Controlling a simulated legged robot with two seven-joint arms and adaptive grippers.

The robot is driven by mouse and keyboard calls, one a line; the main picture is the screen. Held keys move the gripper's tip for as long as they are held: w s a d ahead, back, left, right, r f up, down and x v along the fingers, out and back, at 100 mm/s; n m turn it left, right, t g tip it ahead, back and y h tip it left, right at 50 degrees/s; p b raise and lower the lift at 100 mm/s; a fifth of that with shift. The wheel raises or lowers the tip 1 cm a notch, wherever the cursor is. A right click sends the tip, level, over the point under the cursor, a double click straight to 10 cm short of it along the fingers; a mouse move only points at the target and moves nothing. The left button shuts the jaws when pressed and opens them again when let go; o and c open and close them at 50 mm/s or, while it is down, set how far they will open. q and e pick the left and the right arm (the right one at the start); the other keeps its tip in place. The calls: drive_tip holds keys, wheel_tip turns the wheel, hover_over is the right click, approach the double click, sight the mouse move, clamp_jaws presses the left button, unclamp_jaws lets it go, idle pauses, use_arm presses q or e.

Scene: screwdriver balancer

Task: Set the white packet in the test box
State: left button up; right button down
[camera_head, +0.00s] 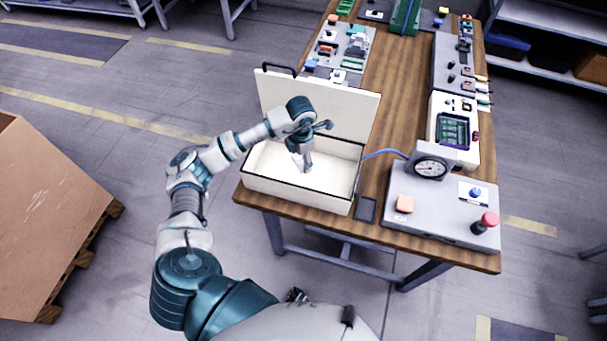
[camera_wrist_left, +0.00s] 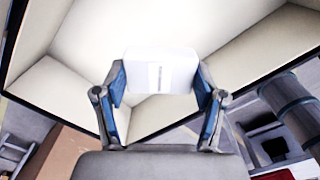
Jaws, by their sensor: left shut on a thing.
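The test box (camera_head: 290,195) is a white case with a black rim, its lid (camera_head: 318,100) raised at the back, near the left front of the wooden table. My left gripper (camera_head: 304,165) reaches over the box opening from the left, pointing down. In the left wrist view my left gripper (camera_wrist_left: 160,92) is shut on the white packet (camera_wrist_left: 160,72), which sits between its two fingers. The pale inner walls and floor of the box lie behind the packet there. Whether the packet touches the floor I cannot tell. My right gripper does not show.
A grey panel (camera_head: 440,205) with a round gauge (camera_head: 431,167) and a red button (camera_head: 489,219) stands right of the box. A blue hose (camera_head: 383,153) runs from the gauge to the box. A large brown carton (camera_head: 45,210) stands on the floor at left.

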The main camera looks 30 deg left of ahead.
sight(302, 160)
use_arm(q)
wheel_tip(302, 160, down, 9)
drive_tip(key=shift+d+r, duration=0.15)
drive_tip(key=shift+r, duration=0.05)
drive_tip(key=o, duration=1.1)
drive_tip(key=shift+o, duration=0.2)
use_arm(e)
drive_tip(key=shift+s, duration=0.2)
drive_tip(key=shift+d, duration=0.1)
use_arm(q)
wheel_tip(302, 160, up, 12)
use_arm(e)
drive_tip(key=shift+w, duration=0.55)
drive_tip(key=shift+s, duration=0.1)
use_arm(q)
drive_tip(key=shift+s, duration=0.1)
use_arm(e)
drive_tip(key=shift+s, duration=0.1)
